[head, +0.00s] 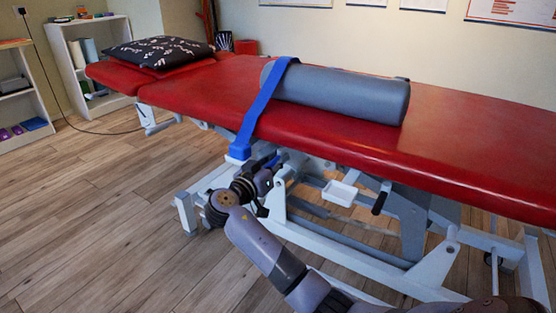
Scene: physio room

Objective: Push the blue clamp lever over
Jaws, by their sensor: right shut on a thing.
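A blue strap (262,105) runs over a grey bolster (340,92) on the red treatment table and hangs down the near side. At its lower end is a blue clamp (240,151) at the table's edge. My right gripper (268,168) is just below and right of the clamp, under the table edge. My left gripper is not in view.
The red table (470,140) stands on a white frame with bars (330,236) close to my right arm. A black handle (381,198) and a small white tray (340,192) hang under its edge. A patterned pillow (155,51) lies at the far end. The wooden floor at left is clear.

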